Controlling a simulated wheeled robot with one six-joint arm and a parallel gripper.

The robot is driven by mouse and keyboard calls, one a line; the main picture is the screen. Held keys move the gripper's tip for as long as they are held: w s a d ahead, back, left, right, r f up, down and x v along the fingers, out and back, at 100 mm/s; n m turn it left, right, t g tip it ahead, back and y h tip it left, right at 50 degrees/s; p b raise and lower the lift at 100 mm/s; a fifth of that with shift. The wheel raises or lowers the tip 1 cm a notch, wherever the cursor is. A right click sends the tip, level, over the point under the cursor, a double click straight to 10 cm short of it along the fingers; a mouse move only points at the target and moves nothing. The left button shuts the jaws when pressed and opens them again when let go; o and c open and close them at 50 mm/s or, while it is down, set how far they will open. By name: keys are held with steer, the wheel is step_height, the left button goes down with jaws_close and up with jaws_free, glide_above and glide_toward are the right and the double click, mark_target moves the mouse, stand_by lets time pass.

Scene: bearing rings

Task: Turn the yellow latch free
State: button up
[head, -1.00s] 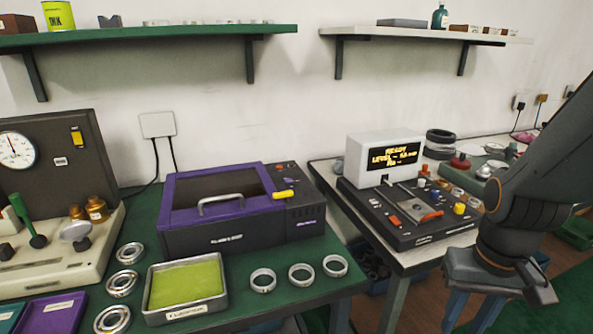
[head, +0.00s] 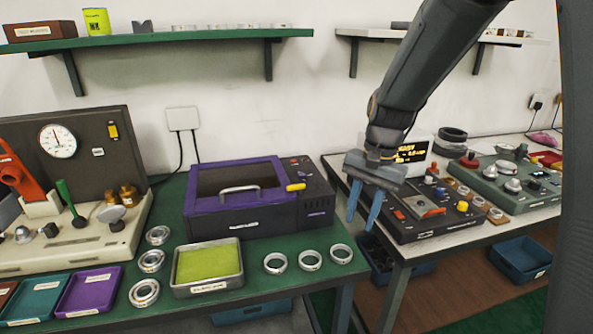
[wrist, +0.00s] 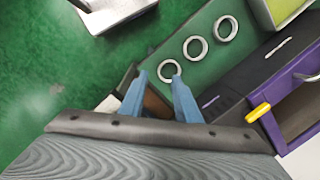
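The yellow latch (head: 296,187) sits at the front right corner of the purple-framed lid (head: 238,192) of a dark box. It lies roughly sideways across the lid's edge. It also shows in the wrist view (wrist: 258,112), at the right. My gripper (head: 362,222) hangs to the right of the box, in front of the grey-white display unit. Its two blue fingers point down and are apart, with nothing seen between them. In the wrist view the fingers (wrist: 160,76) are spread, with the latch off to their right.
Three metal rings (head: 309,260) lie on the green table before the box, beside a tray with a yellow-green pad (head: 240,283). More rings (head: 151,261) lie left of it. A control panel (head: 430,228) stands on the right bench. A gap separates the benches.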

mark_target(298, 185)
steer(key=w+a+r+m+y+p, duration=0.1)
steer(key=w+a+r+m+p, duration=0.3)
steer(key=w, duration=0.4)
steer(key=w+a+r+m+y+p, duration=0.1)
steer(key=w+a+r+m+y, duration=0.2)
steer(key=w+a, duration=0.45)
steer(key=shift+m+g+h, duration=0.4)
steer(key=shift+m+h, duration=0.1)
steer(key=shift+h, duration=0.1)
steer(key=p+x, duration=0.1)
steer(key=x, duration=0.1)
steer(key=w+p+x, duration=0.1)
steer(key=x, duration=0.1)
steer(key=p+x, duration=0.1)
steer(key=x, duration=0.2)
steer(key=shift+w+f, duration=0.1)
steer(key=shift+w, duration=0.15)
jaws_close()
